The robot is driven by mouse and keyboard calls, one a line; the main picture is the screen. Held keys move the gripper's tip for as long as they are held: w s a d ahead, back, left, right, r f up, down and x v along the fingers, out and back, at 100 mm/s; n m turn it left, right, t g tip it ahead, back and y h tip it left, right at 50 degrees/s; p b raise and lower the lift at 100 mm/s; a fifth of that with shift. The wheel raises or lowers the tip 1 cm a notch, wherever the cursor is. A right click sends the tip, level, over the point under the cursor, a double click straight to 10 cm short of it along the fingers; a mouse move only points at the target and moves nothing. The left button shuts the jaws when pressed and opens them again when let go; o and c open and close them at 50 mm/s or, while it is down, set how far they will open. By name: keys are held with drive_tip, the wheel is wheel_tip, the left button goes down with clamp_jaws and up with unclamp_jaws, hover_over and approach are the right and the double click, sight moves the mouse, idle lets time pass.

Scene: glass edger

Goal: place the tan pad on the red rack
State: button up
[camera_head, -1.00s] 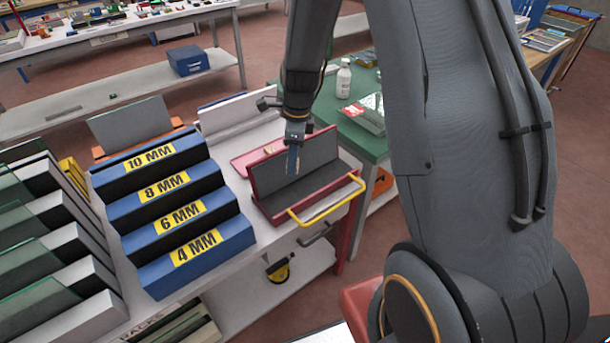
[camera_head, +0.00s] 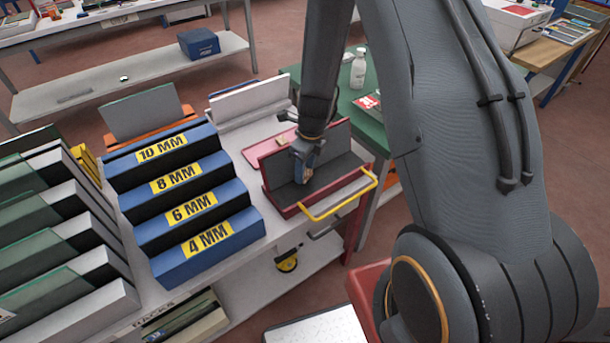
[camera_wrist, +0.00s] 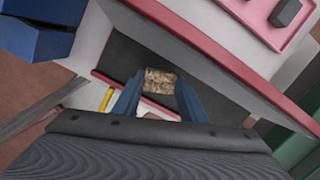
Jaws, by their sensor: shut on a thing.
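The tan pad (camera_wrist: 160,80) is a small speckled block between the two blue fingers of my gripper (camera_wrist: 158,98) in the wrist view. My gripper (camera_head: 303,172) is shut on it, over the red rack. The red rack (camera_head: 283,208) stands on the white bench, with red edges, a dark grey lining and a raised back; its dark lining also shows behind the pad in the wrist view (camera_wrist: 118,50). In the head view the pad is mostly hidden by my gripper. I cannot tell whether the pad touches the lining.
A yellow handle (camera_head: 340,200) runs along the rack's front. The blue stepped rack (camera_head: 225,245) with thickness labels stands to the left. A pink tray (camera_wrist: 275,20) lies behind the red rack. A green table (camera_head: 378,130) with a white bottle (camera_head: 358,68) is at the back right.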

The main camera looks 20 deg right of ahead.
sight(305, 176)
drive_tip(key=shift+f, duration=1.5)
drive_tip(key=shift+f, duration=0.1)
drive_tip(key=o, duration=1)
drive_tip(key=r, duration=0.3)
drive_tip(key=r+b, duration=0.1)
drive_tip(key=r, duration=0.7)
drive_tip(key=shift+s+d+b, duration=0.3)
drive_tip(key=shift+s+d, duration=0.1)
drive_tip(key=s+r+n, duration=0.6)
drive_tip(key=s+n, duration=0.2)
drive_tip(key=n, duration=0.6)
drive_tip(key=s+a+r+n, duration=0.1)
drive_tip(key=s+r+n, duration=0.6)
drive_tip(key=n, duration=0.7)
drive_tip(key=shift+s+t+h, duration=0.3)
drive_tip(key=shift+s+h, duration=0.1)
drive_tip(key=shift+s, duration=0.25)
